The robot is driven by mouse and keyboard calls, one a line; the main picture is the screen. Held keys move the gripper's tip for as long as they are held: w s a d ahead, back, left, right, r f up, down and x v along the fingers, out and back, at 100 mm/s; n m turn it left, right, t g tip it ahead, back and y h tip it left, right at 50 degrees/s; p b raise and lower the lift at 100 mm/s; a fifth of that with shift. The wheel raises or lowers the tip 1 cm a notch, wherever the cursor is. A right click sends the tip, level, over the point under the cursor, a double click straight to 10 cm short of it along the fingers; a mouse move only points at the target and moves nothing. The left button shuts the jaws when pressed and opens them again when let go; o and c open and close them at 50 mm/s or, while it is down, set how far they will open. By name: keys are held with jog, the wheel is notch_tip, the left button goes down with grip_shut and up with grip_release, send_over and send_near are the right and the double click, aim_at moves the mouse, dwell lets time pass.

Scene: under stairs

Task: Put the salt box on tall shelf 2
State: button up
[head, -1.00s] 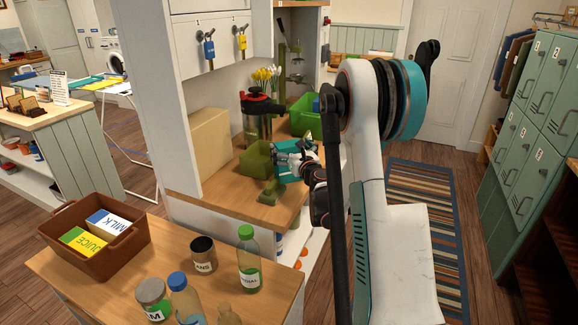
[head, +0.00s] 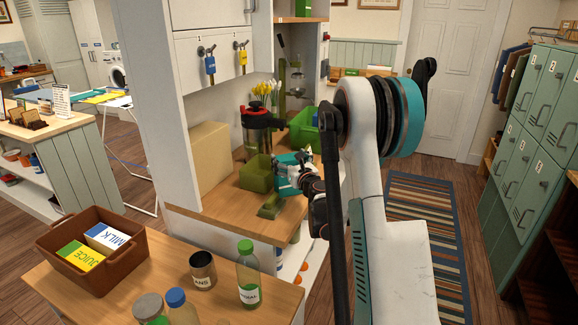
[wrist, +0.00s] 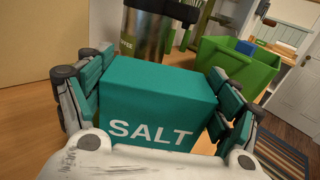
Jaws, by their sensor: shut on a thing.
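The teal salt box (wrist: 158,98), with white SALT lettering, sits between the two finger pads of my gripper (wrist: 153,105) in the wrist view. The gripper is shut on it, one finger on each side. In the head view my gripper (head: 292,178) is over the wooden counter (head: 228,215), beside a green bin. The box is hard to tell from the teal fingers there. No shelf is readably marked as tall shelf 2; a tall shelf (head: 300,75) with items stands behind the counter.
A dark coffee container (head: 257,130) and a green crate (head: 303,128) stand beyond my gripper. A beige box (head: 210,158) is left on the counter. A brown basket (head: 60,262), a can (head: 203,270) and bottles occupy the front table.

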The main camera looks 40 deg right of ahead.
notch_tip(320, 180, up, 20)
jog(key=p, duration=0.6)
jog(key=a+f+n+y, duration=0.1)
jog(key=a+f, duration=0.2)
jog(key=a, duration=0.9)
jog(key=s+a+f+n+y, duration=0.1)
jog(key=a+f, duration=0.3)
jog(key=a, duration=0.8)
jog(key=s+a+f+y, duration=0.1)
jog(key=a+f, duration=0.3)
jog(key=a, duration=0.8)
jog(key=shift+f+n+t+y, duration=0.3)
jog(key=shift+n+y, duration=0.1)
jog(key=shift+y, duration=0.3)
